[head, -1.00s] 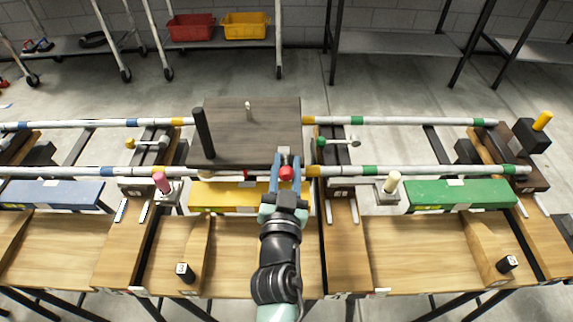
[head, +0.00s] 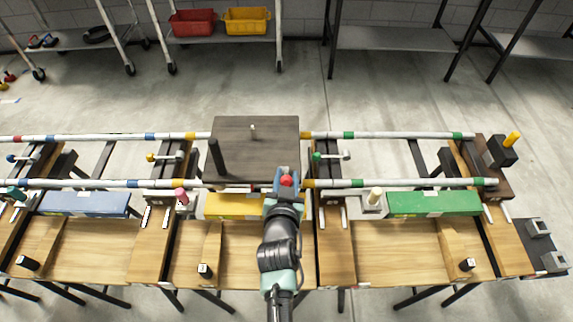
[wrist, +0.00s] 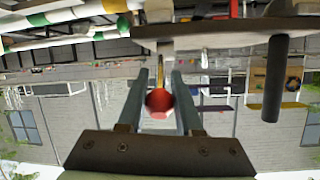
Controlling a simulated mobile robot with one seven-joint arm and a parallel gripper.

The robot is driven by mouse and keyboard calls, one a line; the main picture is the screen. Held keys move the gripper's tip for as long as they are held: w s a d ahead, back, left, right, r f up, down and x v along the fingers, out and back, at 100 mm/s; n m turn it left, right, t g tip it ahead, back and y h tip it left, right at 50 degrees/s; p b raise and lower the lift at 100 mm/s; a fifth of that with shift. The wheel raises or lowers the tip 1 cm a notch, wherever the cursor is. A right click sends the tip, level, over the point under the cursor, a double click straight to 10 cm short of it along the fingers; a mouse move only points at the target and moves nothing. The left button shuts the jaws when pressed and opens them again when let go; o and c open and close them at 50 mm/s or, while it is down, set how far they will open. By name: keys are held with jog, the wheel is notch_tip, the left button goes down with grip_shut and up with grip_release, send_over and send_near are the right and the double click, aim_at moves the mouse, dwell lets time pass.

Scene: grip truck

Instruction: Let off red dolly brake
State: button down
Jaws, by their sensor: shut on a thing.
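The dolly (head: 262,135) is a dark flat deck on two white rails, with a black post (head: 216,157) at its left side. A red ball knob (head: 287,181) is at its near edge, right of the middle. My gripper (head: 286,178) is shut on the knob from the near side. In the wrist view the red knob (wrist: 159,103) sits between my two fingers (wrist: 159,95), below the deck's pale bracket in the picture. The brake mechanism behind the knob is mostly hidden.
A yellow block (head: 232,207) lies under the near rail, partly behind my arm. Blue (head: 85,203) and green (head: 433,203) blocks lie left and right. Pink (head: 181,196) and cream (head: 375,196) handles stand nearby.

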aim_at(286, 168)
jog(key=shift+w+r+g+p, duration=0.25)
jog(key=shift+r+g+p, duration=0.25)
jog(key=shift+p, duration=0.8)
jog(key=shift+w+r+g+p, duration=0.2)
jog(key=shift+r+g+p, duration=0.3)
jog(key=shift+p, duration=0.75)
jog(key=w+g+p, duration=0.1)
jog(key=g+p, duration=0.1)
jog(key=shift+r+p, duration=0.1)
jog(key=shift+p, duration=0.25)
jog(key=g, duration=0.1)
jog(key=w+g, duration=0.1)
jog(key=g, duration=0.1)
jog(key=shift+w, duration=0.25)
jog(key=shift+w+g+b, duration=0.35)
jog(key=shift+g+b, duration=0.35)
jog(key=shift+b, duration=0.1)
jog(key=shift+w+g+b, duration=0.3)
jog(key=shift+g+b, duration=0.4)
jog(key=shift+b, duration=0.05)
jog(key=c, duration=0.7)
grip_release()
jog(key=shift+o, duration=0.2)
